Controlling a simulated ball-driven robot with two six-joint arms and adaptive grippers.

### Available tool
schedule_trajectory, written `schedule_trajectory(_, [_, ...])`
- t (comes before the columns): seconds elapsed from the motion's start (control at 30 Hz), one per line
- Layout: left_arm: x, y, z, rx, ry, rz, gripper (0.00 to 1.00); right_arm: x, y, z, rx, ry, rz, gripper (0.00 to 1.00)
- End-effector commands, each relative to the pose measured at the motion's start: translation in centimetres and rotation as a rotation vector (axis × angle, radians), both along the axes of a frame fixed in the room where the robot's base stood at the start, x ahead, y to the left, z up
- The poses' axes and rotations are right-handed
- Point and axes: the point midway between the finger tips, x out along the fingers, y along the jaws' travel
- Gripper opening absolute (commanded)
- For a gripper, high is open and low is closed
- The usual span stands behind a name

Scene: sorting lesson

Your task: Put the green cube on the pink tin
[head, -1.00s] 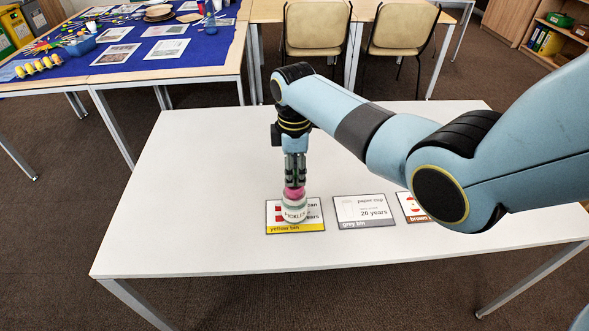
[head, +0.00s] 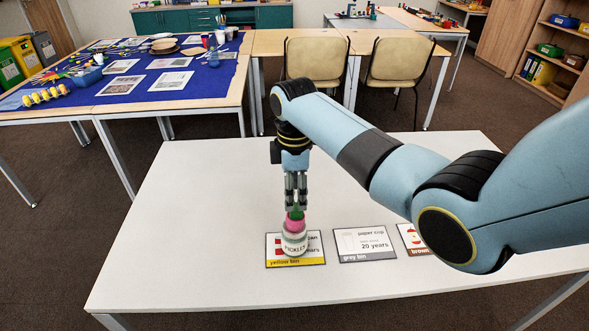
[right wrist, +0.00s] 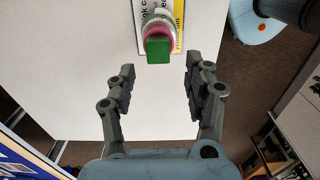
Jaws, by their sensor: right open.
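The green cube (head: 296,213) sits on top of the pink tin (head: 294,224), which stands on a white jar lettered "PICKLES" (head: 294,243). In the right wrist view the cube (right wrist: 159,50) shows end-on, with the pink rim of the tin (right wrist: 158,31) behind it. My right gripper (head: 296,204) points down just above the cube. In the right wrist view its fingers (right wrist: 160,82) are wide apart with nothing between them, and the cube lies beyond the fingertips. My left gripper is in neither view.
The jar stands on the yellow bin card (head: 312,258) on the white table (head: 200,230). A grey bin card (head: 364,246) and a brown bin card (head: 412,240) lie to its right; my right arm partly covers the brown one. The table's left side is clear.

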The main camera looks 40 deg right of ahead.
Motion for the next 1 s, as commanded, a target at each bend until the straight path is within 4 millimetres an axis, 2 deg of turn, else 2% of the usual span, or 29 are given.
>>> schedule_trajectory(0.03, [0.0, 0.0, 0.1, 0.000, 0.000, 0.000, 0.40, 0.1, 0.0, 1.3, -0.001, -0.005, 0.000, 0.52])
schedule_trajectory(0.2, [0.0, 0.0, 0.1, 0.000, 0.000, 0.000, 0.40, 0.1, 0.0, 5.0, 0.000, -0.004, 0.001, 0.52])
schedule_trajectory(0.4, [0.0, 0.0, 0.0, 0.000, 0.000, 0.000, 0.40, 0.1, 0.0, 7.4, 0.000, -0.001, 0.001, 0.52])
schedule_trajectory(1.0, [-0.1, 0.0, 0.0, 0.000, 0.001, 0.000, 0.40, 0.0, 0.0, 7.9, 0.001, -0.001, 0.000, 0.52])
